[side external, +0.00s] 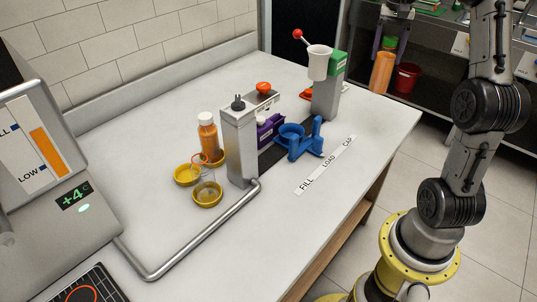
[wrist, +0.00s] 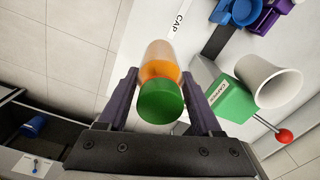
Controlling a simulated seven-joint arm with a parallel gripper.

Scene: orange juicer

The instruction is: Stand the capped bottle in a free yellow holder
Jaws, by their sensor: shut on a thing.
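The capped bottle (side external: 381,72) has orange contents and a green cap. My gripper (side external: 388,47) is shut on it near the cap and holds it roughly upright, off the worktop's far right edge. In the wrist view, the bottle (wrist: 160,62) sits between my gripper's fingers (wrist: 158,82), cap towards the camera. Yellow holders stand together left of the grey post. The left holder (side external: 182,176) looks empty. The front holder (side external: 207,200) seems to contain something clear, hard to make out. The back holder (side external: 221,160) bears an orange bottle with a pale top (side external: 207,133).
The grey post (side external: 238,148) with a bent pipe (side external: 205,237) stands beside the holders. A blue cradle (side external: 307,143) and a green-topped capping station (side external: 328,92) with a white funnel (side external: 319,63) stand further right. The front worktop (side external: 290,235) is clear.

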